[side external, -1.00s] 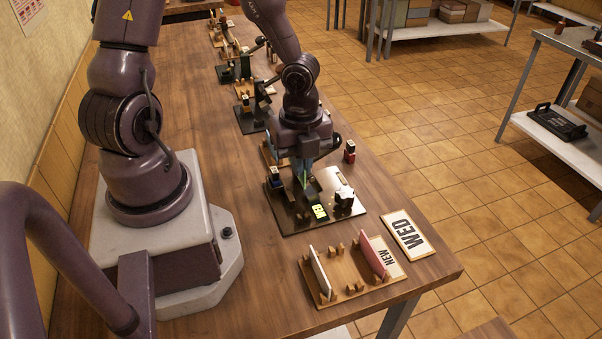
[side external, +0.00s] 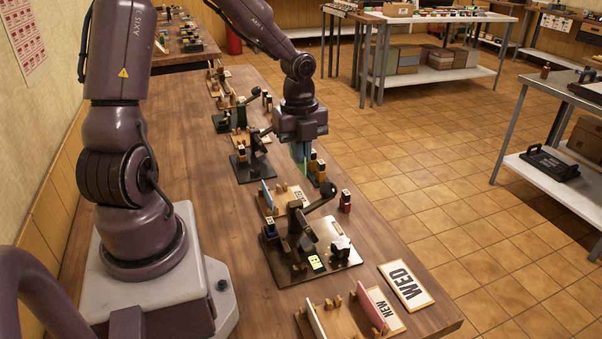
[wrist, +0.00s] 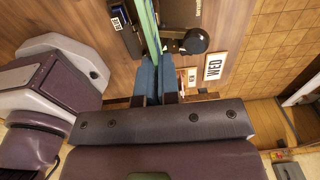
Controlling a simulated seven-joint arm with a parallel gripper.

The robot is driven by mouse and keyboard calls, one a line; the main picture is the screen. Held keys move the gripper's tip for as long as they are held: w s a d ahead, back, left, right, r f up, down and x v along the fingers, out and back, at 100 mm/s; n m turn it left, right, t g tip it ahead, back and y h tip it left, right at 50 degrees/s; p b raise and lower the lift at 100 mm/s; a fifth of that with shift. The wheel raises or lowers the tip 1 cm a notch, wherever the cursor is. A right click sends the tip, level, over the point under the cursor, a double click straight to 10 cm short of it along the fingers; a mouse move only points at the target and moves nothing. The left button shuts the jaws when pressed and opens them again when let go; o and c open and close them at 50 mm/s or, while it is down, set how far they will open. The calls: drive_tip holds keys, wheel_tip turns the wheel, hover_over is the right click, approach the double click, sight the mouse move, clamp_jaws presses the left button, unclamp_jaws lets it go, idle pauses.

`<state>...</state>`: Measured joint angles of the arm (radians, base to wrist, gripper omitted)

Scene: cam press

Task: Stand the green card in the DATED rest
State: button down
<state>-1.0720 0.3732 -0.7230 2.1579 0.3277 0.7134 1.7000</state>
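My gripper (side external: 303,150) is shut on the green card (side external: 298,153) and holds it up above the bench, behind the cam press. In the wrist view the green card (wrist: 150,25) stands out from between the blue fingers (wrist: 157,75). A wooden rest (side external: 287,210) with a blue card (side external: 267,196) in its left part and a small sign (side external: 301,195) lies between the gripper and the press; its lettering is too small to read, so I cannot confirm it says DATED. The dark press (side external: 345,257) has a ball-ended lever (side external: 326,191), raised.
The NEW rest (side external: 342,326), in front of the press, holds a white card (side external: 316,320) and a pink card (side external: 371,310). A WED sign (side external: 405,285) lies at the bench's right edge. A small dark bottle-like item (side external: 345,201) stands right of the lever. More stations line the bench behind.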

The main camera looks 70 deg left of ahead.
drive_tip(key=a, duration=0.8)
wheel_tip(320, 180, down, 8)
drive_tip(key=shift+a, duration=0.2)
drive_tip(key=shift+f, duration=0.15)
drive_tip(key=shift+f, duration=3.45)
drive_tip(key=shift+f, duration=0.2)
drive_tip(key=c, duration=0.7)
unclamp_jaws()
